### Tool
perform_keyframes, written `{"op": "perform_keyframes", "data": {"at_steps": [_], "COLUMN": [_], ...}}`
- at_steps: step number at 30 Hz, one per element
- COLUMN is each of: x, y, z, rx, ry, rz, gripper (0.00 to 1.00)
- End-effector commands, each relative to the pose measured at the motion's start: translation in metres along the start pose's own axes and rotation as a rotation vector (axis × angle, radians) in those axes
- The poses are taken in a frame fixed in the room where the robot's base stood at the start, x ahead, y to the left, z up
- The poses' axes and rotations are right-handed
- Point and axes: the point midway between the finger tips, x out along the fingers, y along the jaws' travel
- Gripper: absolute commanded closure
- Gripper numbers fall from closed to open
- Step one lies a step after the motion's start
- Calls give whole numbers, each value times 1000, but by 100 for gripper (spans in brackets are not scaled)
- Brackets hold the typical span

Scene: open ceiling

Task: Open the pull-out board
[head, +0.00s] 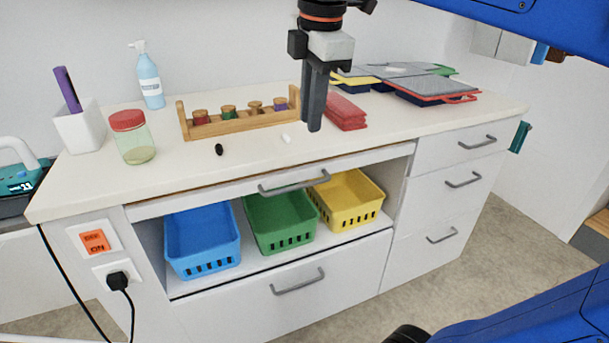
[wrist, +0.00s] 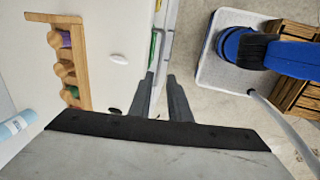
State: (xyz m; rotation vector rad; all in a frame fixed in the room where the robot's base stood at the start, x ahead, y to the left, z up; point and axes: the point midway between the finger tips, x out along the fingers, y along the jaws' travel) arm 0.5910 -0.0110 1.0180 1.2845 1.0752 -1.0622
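The pull-out board (head: 215,195) is a thin white panel just under the worktop, with a grey bar handle (head: 293,183) at its middle. It looks pushed in, its front about flush with the worktop edge. My gripper (head: 314,126) points down above the worktop, behind and above the handle and apart from it. In the wrist view my gripper (wrist: 161,80) shows two dark fingers with a gap between them and nothing clearly held.
Blue (head: 203,240), green (head: 281,222) and yellow (head: 347,200) baskets stand on the shelf below the board. A wooden rack (head: 240,122), a jar (head: 132,138) and red cases (head: 345,112) stand on the worktop. Drawers (head: 455,180) are at the right.

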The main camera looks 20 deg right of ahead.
Motion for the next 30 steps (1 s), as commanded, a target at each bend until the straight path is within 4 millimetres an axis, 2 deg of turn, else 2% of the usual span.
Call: {"op": "perform_keyframes", "data": {"at_steps": [21,30], "x": [125,156], "y": [-1,-1], "z": [0,0], "rx": [3,3], "ry": [-1,0], "rz": [-3,0], "gripper": [83,83]}}
